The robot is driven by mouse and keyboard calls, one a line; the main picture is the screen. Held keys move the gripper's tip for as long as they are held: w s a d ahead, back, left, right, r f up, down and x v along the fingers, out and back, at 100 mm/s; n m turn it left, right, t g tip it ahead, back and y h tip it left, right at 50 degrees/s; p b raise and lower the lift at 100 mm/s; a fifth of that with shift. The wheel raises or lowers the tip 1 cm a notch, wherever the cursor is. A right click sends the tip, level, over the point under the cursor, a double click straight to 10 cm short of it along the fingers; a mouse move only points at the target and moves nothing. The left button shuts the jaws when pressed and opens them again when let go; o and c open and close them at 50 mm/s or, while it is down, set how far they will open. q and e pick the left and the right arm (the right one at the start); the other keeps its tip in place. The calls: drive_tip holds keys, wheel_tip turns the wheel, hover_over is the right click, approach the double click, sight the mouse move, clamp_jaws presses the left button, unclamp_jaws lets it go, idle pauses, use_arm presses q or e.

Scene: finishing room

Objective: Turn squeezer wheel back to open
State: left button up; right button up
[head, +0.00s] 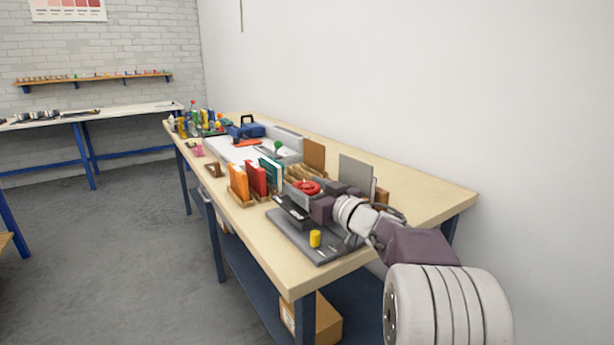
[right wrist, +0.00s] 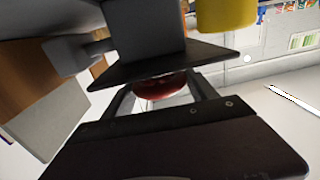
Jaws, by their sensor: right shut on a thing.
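The red squeezer wheel (head: 306,187) sits at the workbench's near half, above a dark grey device with a flat grey base plate (head: 318,252). My right gripper (head: 314,192) reaches in from the right and is shut at the wheel. In the right wrist view, a dark red part of the wheel (right wrist: 160,88) shows between the gripper's dark parts. Most of the wheel is hidden there, and how far it is turned cannot be told. My left gripper is not in view.
A yellow cylinder (head: 315,239) stands on the base plate's near end. Orange and red panels (head: 238,182) stand in wooden holders to the left. A grey upright panel (head: 355,173) is behind my gripper. The bench top at the right (head: 430,200) is clear.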

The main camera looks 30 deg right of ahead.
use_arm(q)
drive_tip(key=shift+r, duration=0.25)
use_arm(e)
drive_tip(key=shift+f, duration=0.1)
drive_tip(key=o, duration=1.4)
drive_tip(key=shift+c, duration=0.2)
drive_tip(key=shift+w, duration=0.1)
